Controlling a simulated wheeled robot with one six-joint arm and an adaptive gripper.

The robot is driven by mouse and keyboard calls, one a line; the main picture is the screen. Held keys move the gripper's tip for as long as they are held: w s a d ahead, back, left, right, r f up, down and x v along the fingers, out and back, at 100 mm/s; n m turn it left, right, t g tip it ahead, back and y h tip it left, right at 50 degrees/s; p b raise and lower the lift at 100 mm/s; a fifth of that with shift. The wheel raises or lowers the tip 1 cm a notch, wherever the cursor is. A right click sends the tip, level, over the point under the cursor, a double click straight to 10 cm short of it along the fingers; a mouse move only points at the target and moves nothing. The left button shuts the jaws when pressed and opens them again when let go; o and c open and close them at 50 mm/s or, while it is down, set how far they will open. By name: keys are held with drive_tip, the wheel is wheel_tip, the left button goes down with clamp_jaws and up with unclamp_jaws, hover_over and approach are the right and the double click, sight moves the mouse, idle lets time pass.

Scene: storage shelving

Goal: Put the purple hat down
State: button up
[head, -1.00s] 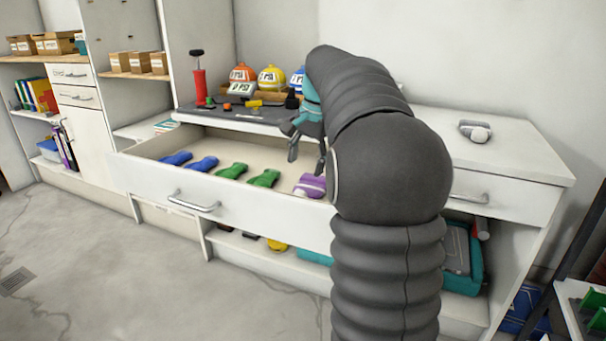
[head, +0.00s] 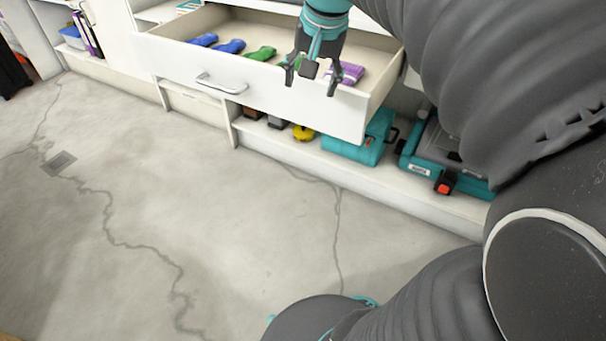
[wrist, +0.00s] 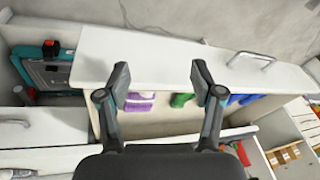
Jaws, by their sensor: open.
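The purple hat (head: 347,73) lies in the open drawer (head: 270,95), at the right end of a row of folded items. In the wrist view the purple hat (wrist: 138,102) shows partly behind the left finger. My gripper (head: 313,88) is open with nothing between its fingers. In the head view it hangs in front of the hat, over the drawer's front panel. In the wrist view the gripper (wrist: 160,85) points at the drawer's front edge, apart from the hat.
Blue folded items (head: 230,46) and green ones (head: 262,54) lie left of the hat. The concrete floor (head: 200,180) in front is clear.

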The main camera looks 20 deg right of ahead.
drive_tip(key=s+a+f+n+t, duration=0.1)
drive_tip(key=s+a+f+n, duration=0.2)
drive_tip(key=s+f, duration=0.2)
drive_tip(key=s+a+f+n+t, duration=0.1)
drive_tip(key=s+a+f+n, duration=0.2)
drive_tip(key=s+f, duration=0.3)
drive_tip(key=s+a, duration=0.1)
drive_tip(key=s, duration=0.3)
drive_tip(key=shift+n, duration=0.3)
drive_tip(key=shift+r, duration=0.1)
